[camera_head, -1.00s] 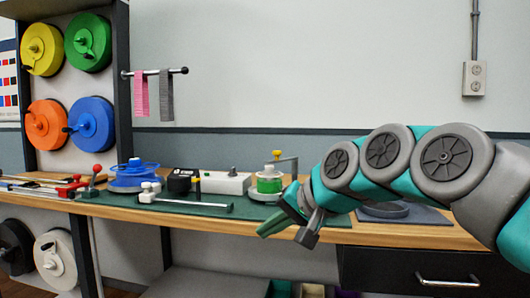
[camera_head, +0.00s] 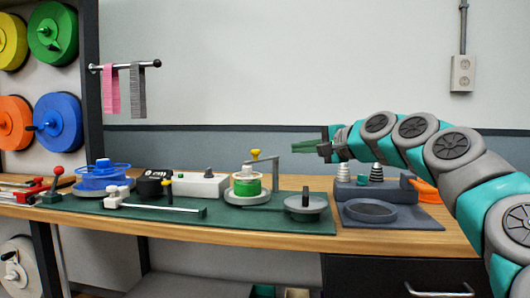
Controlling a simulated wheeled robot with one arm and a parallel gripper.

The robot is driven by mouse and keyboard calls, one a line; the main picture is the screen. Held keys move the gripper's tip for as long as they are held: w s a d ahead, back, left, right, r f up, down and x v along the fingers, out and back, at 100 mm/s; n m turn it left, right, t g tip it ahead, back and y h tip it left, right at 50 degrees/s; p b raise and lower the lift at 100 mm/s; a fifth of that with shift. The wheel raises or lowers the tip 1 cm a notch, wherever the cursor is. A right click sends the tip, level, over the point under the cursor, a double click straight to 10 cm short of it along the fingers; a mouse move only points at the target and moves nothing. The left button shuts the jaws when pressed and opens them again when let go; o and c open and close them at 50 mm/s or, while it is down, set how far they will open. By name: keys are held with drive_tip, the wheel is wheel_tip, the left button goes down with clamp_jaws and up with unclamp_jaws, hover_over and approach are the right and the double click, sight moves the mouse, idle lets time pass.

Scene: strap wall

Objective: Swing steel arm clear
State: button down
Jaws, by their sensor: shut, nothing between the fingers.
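The grey steel arm (camera_head: 262,160) stands on an upright post at the right of a green and white spool (camera_head: 247,184). It reaches left over the spool's top, with a yellow knob (camera_head: 255,153) above it. Whether it touches the spool I cannot tell. The spool sits on a round grey base on the green mat. My gripper (camera_head: 300,147) is shut and empty, raised above the bench to the right of the steel arm, its green fingers pointing left. It appears apart from the steel arm.
A round grey plate with a dark knob (camera_head: 306,203) lies right of the spool. Further right is a grey block with cone-shaped posts (camera_head: 350,188) and a round tray (camera_head: 369,211). A white box (camera_head: 201,185) and a blue reel (camera_head: 103,177) stand left.

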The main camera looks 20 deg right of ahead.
drive_tip(key=p, duration=0.2)
approach(258, 152)
drive_tip(key=x, duration=0.5)
drive_tip(key=shift+w, duration=0.2)
drive_tip(key=shift+w+a+f, duration=0.15)
drive_tip(key=shift+w+a, duration=0.1)
drive_tip(key=shift+w, duration=0.4)
drive_tip(key=shift+w+h, duration=0.1)
drive_tip(key=shift+h, duration=0.2)
